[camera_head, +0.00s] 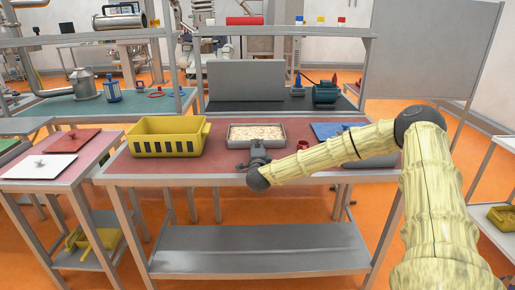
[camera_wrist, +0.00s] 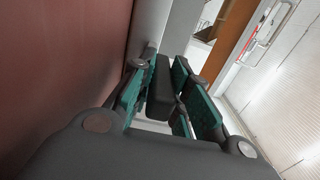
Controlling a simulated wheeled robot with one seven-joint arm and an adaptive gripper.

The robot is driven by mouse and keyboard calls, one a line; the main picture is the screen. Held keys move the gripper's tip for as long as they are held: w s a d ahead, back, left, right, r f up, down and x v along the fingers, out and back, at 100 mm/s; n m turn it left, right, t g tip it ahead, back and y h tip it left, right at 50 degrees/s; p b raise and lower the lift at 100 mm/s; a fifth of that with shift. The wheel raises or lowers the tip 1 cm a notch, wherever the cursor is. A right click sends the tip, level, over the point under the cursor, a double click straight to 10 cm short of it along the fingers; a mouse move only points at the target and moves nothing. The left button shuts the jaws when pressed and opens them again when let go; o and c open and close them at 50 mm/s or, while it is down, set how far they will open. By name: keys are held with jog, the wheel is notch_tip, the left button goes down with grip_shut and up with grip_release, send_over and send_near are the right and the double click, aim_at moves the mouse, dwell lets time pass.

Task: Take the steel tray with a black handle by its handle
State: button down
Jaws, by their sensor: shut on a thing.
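The steel tray (camera_head: 238,145) sits on the red-topped table in the head view, filled with pale lumpy pieces. My gripper (camera_head: 258,148) is at the middle of its front side, and my gripper and wrist hide the handle there. In the wrist view, my gripper (camera_wrist: 168,85) has its green-padded fingers on both sides of the black handle (camera_wrist: 161,88) and is shut on it. A pale grey wall of the tray (camera_wrist: 149,30) shows just beyond the handle. I cannot tell whether the tray is lifted at all.
A yellow slotted crate (camera_head: 168,138) stands left of the tray on the red table (camera_head: 200,173). A blue flat item (camera_head: 328,130) lies to the right, partly behind my arm. A rear bench holds a grey panel (camera_head: 246,81). The table's front strip is clear.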

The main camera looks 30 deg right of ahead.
jog(key=shift+r+p, duration=0.9)
jog(key=shift+r, duration=1.15)
dwell(0.6)
jog(key=shift+a, duration=0.1)
jog(key=shift+v, duration=2.4)
jog(key=shift+s, duration=0.1)
